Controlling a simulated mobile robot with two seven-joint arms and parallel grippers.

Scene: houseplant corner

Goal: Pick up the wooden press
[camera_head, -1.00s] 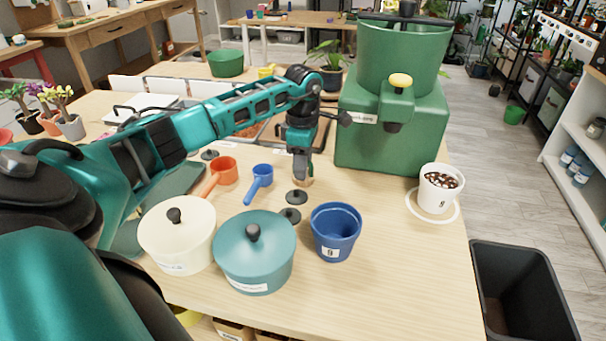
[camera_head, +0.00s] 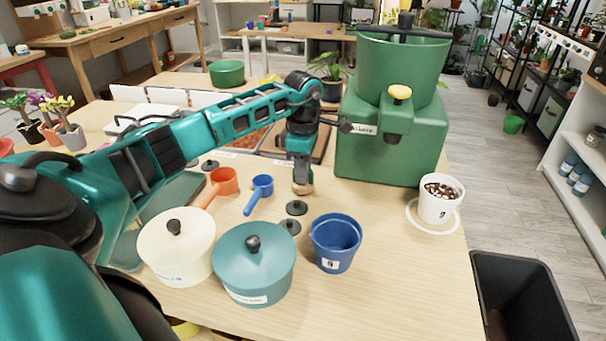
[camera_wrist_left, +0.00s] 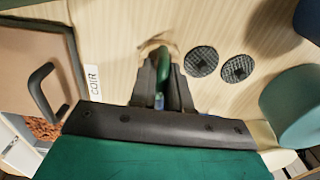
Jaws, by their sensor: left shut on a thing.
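The wooden press (camera_head: 303,189) is a small tan piece under my left gripper (camera_head: 302,180), on the near side of the green machine. The left gripper points down and is shut on the press. In the left wrist view, the fingers (camera_wrist_left: 163,78) close around a green upright part, with the press's tan wood (camera_wrist_left: 152,44) at their tips. The fingers hide much of the press. I cannot tell whether its base touches the table. My right gripper is not in view.
Two black discs (camera_head: 297,208) lie just nearer, beside a blue pot (camera_head: 336,245). A blue scoop (camera_head: 261,185) and orange scoop (camera_head: 222,180) lie left. The green machine (camera_head: 390,150) stands behind right. Cream (camera_head: 176,250) and teal (camera_head: 253,265) lidded pots stand in front.

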